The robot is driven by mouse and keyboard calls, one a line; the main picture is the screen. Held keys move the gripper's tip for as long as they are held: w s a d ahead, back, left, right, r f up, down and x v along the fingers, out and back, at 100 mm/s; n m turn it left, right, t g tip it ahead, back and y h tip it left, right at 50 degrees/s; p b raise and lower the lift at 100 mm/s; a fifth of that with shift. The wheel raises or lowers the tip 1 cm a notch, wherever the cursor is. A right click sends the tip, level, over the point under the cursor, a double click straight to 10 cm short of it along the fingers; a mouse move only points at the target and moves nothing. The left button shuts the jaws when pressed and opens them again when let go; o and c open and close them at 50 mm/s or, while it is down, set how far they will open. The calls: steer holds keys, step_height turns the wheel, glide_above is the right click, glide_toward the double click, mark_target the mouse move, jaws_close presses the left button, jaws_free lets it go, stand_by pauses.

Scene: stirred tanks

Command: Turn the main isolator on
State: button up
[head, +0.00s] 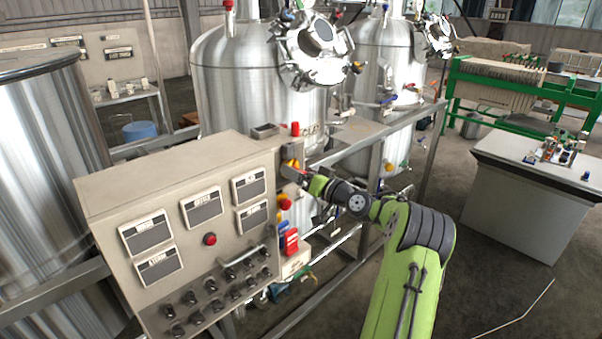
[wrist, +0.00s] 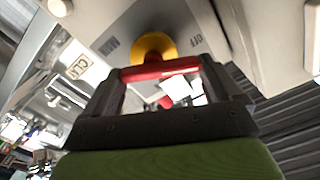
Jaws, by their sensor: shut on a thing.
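The main isolator is on the right side wall of the beige control cabinet (head: 150,190). It has a yellow round base, seen in the wrist view (wrist: 153,46), and a red handle (wrist: 158,71). Light plate with lettering lies on both sides of the yellow base; "OFF" reads upside down on the right. My gripper (wrist: 160,76) is shut on the red handle, one finger at each end. In the head view my gripper (head: 298,171) reaches the cabinet side from the right and covers most of the isolator.
A red and yellow button (head: 285,202) sits just below my gripper on the cabinet side. A red lamp (head: 295,129) stands above. Red and blue parts (head: 291,240) are lower down. A steel tank (head: 255,95) and metal frame rails stand behind.

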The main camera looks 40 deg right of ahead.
steer(key=m+p, duration=0.1)
steer(key=m, duration=0.1)
steer(key=m+p, duration=0.1)
steer(key=m, duration=0.1)
steer(key=m+p, duration=0.1)
steer(key=m, duration=0.1)
steer(key=shift+d+r+m, duration=0.15)
steer(key=shift+d+m, duration=0.1)
steer(key=shift+m, duration=0.05)
steer(key=m+p, duration=0.2)
steer(key=m, duration=0.1)
steer(key=shift+d, duration=0.15)
steer(key=shift+d+f+m+p, duration=0.15)
steer(key=shift+m+p, duration=0.65)
steer(key=shift+m, duration=0.8)
steer(key=shift+f, duration=0.1)
steer(key=o, duration=0.7)
steer(key=shift+o, duration=0.2)
steer(key=s+b, duration=0.1)
steer(key=s, duration=1.4)
steer(key=shift+s+d+b, duration=0.2)
steer(key=shift+s+b, duration=0.2)
